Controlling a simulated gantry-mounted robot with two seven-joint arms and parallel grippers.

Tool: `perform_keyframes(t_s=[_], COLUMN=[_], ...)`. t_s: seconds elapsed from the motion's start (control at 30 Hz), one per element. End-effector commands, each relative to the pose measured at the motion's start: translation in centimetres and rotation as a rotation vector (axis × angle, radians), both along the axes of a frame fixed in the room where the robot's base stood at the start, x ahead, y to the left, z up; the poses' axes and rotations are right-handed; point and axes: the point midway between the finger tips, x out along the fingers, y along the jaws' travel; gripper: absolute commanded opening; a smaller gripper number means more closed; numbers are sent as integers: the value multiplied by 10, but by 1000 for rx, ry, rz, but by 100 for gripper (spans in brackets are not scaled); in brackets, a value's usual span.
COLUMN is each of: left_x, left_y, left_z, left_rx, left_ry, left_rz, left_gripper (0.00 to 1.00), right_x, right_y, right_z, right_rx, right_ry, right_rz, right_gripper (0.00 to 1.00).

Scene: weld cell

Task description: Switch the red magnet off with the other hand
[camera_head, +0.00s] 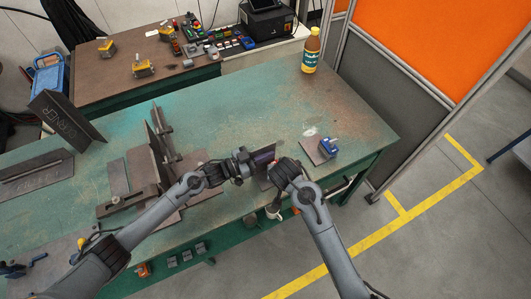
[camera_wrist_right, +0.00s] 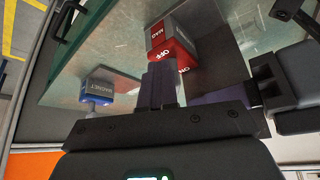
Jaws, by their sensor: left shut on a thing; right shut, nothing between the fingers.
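The red magnet (camera_wrist_right: 172,45) shows in the right wrist view, with a grey face and a red part lettered OFF. In the head view it is mostly hidden by the grippers. My right gripper (camera_wrist_right: 160,88) is shut and empty, its fingertips close by the red OFF part; I cannot tell if they touch. In the head view it (camera_head: 276,170) is at the table's front edge. My left gripper (camera_head: 262,156) is shut beside it, on what looks like a dark upright plate (camera_head: 261,175); the grip itself is largely hidden. The left fingers (camera_wrist_right: 215,95) also show in the right wrist view.
A blue magnet (camera_head: 328,146) sits on a small plate to the right; it also shows in the right wrist view (camera_wrist_right: 100,85). Steel angle pieces (camera_head: 160,150) stand left of my left gripper. A bottle (camera_head: 311,50) stands at the back. The table (camera_head: 240,110) is clear between.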

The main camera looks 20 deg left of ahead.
Motion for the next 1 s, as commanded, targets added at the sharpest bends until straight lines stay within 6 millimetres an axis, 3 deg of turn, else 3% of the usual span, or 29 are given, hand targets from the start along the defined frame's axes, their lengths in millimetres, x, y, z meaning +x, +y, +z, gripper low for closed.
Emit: perform_keyframes(t_s=[1.0], left_x=[0], left_y=[0], left_z=[-1], left_rx=[1], left_ry=[3], left_rz=[0], left_gripper=[0], right_x=[-5], right_y=[3], right_z=[0], right_rx=[1], right_ry=[-1], right_rz=[1], right_gripper=[0])
